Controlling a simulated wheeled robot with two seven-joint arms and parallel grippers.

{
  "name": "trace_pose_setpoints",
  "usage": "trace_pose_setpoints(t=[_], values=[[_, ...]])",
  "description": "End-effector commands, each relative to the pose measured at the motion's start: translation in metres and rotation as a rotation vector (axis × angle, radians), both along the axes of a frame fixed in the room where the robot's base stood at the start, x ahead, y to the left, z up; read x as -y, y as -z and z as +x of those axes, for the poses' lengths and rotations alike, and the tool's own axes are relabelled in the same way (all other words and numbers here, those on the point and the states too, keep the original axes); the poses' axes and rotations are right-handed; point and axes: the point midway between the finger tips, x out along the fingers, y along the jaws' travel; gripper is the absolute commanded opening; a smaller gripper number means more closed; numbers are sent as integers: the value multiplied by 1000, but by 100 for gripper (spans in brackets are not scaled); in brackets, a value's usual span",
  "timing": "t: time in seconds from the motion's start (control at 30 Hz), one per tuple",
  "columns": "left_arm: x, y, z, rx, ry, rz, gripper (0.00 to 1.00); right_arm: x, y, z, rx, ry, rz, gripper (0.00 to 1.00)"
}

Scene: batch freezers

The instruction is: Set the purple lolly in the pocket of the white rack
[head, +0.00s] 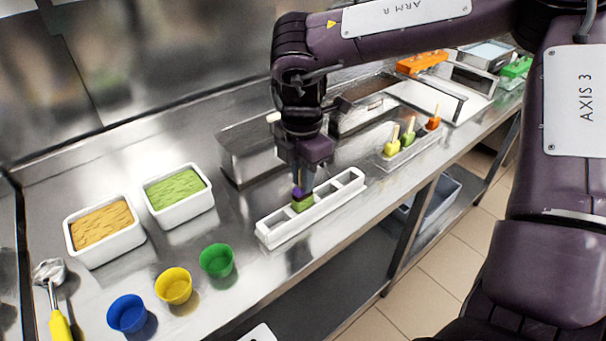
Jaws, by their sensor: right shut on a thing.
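The white rack (270,234) is a long, narrow block with several square pockets, lying on the steel counter near its front edge. My right gripper (302,184) points down over the middle of the rack and is shut on the purple lolly (297,193). Only a small purple part shows at the fingertips, with a green block (302,205) just below it at a pocket. I cannot tell whether the green is part of the lolly, nor how deep it sits. My left gripper is out of view.
Blue (127,313), yellow (173,286) and green (217,260) cups stand left of the rack. Two white tubs (178,215) are behind them. A tray (412,151) with yellow, green and orange lollies stands to the right. Steel bins are behind the gripper.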

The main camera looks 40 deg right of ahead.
Motion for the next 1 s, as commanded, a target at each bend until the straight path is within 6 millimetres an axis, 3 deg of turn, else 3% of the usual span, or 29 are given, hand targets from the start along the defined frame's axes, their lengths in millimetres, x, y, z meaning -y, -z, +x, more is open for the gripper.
trace_pose_setpoints(t=[1.0], values=[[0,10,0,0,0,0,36,0,11,0,0,0,0,0]])
